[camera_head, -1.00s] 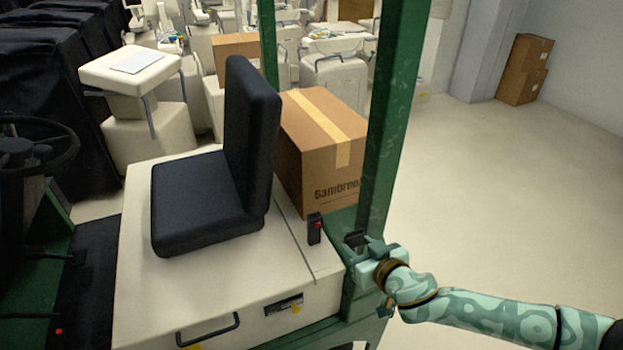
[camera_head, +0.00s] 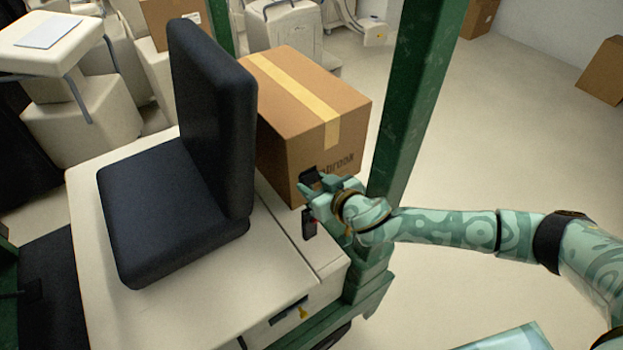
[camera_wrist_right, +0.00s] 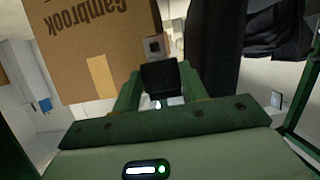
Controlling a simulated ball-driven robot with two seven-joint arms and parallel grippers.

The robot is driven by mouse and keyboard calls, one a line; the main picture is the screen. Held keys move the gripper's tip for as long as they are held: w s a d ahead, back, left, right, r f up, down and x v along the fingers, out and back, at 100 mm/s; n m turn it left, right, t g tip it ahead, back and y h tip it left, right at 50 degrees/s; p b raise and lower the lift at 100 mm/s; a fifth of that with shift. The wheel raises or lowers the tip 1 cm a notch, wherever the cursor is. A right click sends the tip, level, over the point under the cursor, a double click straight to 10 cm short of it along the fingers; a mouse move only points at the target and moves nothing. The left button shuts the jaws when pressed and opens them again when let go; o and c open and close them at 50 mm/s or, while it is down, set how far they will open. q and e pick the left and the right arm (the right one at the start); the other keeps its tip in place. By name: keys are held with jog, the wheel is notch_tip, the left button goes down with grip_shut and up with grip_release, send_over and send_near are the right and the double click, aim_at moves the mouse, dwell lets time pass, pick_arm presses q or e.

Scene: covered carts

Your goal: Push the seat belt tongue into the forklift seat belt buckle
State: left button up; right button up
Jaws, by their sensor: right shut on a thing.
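My right gripper (camera_head: 318,188) is shut on the black body of the seat belt tongue (camera_head: 311,176). It holds the tongue in the air, in front of the cardboard box in the head view. In the right wrist view the black tongue body (camera_wrist_right: 159,80) sits between my green fingers (camera_wrist_right: 159,88), and its metal plate with a dark slot points away from the gripper. The buckle (camera_head: 309,226), black with a red button, stands upright on the cream housing beside the seat, just below my gripper. My gripper partly covers it. The tongue and buckle look apart. My left gripper is out of view.
The black seat (camera_head: 172,200) stands left of the buckle. A cardboard box (camera_head: 290,150) is close behind my gripper, and a green post (camera_head: 418,90) rises to its right. The cream housing (camera_head: 215,300) is bare in front of the seat. Open floor lies at the right.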

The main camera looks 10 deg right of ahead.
jog(key=shift+f, duration=0.15)
notch_tip(320, 180, down, 4)
jog(key=b, duration=0.3)
jog(key=shift+s+d, duration=0.1)
jog(key=shift+s, duration=0.05)
jog(key=shift+f+b, duration=0.7)
jog(key=shift+b, duration=0.05)
jog(key=shift+f, duration=0.1)
jog(key=shift+p, duration=0.35)
dwell(0.8)
jog(key=shift+f+b, duration=1.65)
jog(key=shift+f, duration=0.45)
jog(key=o, duration=1.2)
jog(key=shift+r, duration=0.1)
